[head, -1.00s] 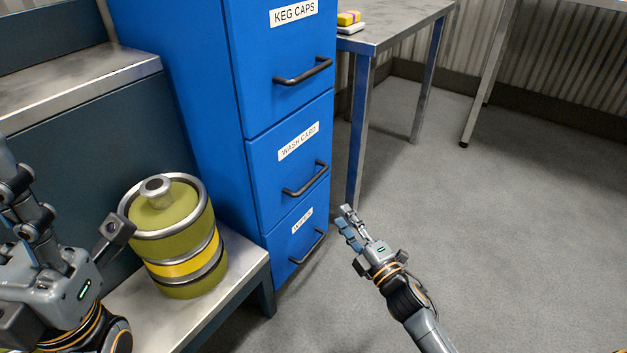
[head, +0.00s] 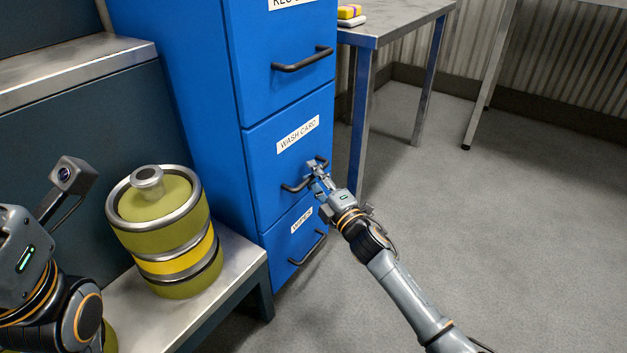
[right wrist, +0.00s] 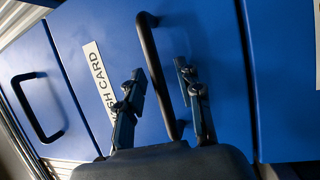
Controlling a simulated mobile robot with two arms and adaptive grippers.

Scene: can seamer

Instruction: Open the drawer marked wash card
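The wash card drawer (head: 262,180) is the blue drawer with the "WASH CARD" label (head: 298,135), and its front sits flush with the cabinet. Its dark bar handle (head: 290,188) is partly covered by my right gripper (head: 315,168) in the head view. In the right wrist view the handle (right wrist: 153,60) runs between the two fingers of my right gripper (right wrist: 160,85). The fingers are apart, with gaps to the bar. My left gripper (head: 22,255) is at the left edge of the head view; its fingers are not visible.
A drawer with a partly cut-off label (head: 285,75) is above and the wipes drawer (head: 290,245) below. A green keg (head: 165,215) stands on a low metal bench (head: 235,265) left of the cabinet. A metal table (head: 400,22) is behind. The floor at right is clear.

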